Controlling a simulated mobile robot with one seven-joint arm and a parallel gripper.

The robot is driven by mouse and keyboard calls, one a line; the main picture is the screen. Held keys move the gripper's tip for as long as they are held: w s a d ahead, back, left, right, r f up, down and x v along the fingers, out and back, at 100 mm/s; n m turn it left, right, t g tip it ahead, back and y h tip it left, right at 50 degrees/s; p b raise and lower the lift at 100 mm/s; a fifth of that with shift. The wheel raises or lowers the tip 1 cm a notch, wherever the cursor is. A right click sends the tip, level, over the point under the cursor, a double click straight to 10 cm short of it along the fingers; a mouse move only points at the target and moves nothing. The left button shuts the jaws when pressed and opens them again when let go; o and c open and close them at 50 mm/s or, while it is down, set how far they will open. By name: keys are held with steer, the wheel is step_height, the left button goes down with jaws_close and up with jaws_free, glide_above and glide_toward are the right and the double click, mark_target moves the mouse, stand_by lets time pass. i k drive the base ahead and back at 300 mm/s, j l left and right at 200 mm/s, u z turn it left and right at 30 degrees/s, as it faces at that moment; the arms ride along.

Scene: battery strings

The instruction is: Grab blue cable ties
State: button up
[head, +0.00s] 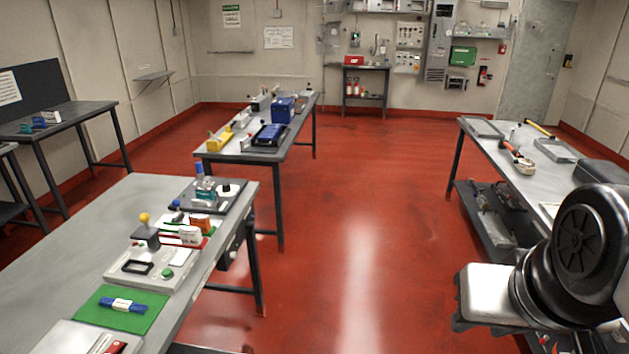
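A blue bundle with a white band around its middle, which looks like the blue cable ties (122,305), lies on a green mat (148,322). The mat is on the near left grey table (60,256), close to the table's right edge. The bundle is uncovered and nothing touches it from above.
A grey box with a yellow-knobbed lever (145,236) stands just behind the mat. A pale tray (82,340) lies in front. More tables stand at the middle (225,160) and right (490,145). The red floor (350,220) between them is clear.

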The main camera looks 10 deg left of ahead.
mark_target(119, 304)
steer(key=i+l+u, duration=0.15)
steer(key=i, duration=0.25)
steer(key=i+l+u, duration=0.2)
steer(key=i, duration=0.2)
steer(key=i+l+u, duration=0.15)
steer(key=i+u, duration=0.2)
steer(key=u, duration=0.2)
steer(key=i+l+u, duration=0.1)
steer(key=u, duration=0.3)
steer(key=i+l+u, duration=0.2)
steer(key=u, duration=0.2)
steer(key=i+l+u, duration=0.25)
steer(key=u, duration=0.15)
steer(key=i+l+u, duration=0.1)
steer(key=u, duration=0.3)
steer(key=i+l+u, duration=0.1)
steer(key=u, duration=0.25)
steer(key=l+u, duration=0.2)
steer(key=u, duration=0.2)
steer(key=i+l+u, duration=0.1)
steer(key=u, duration=0.25)
steer(key=l+u, duration=1.25)
steer(key=l, duration=0.15)
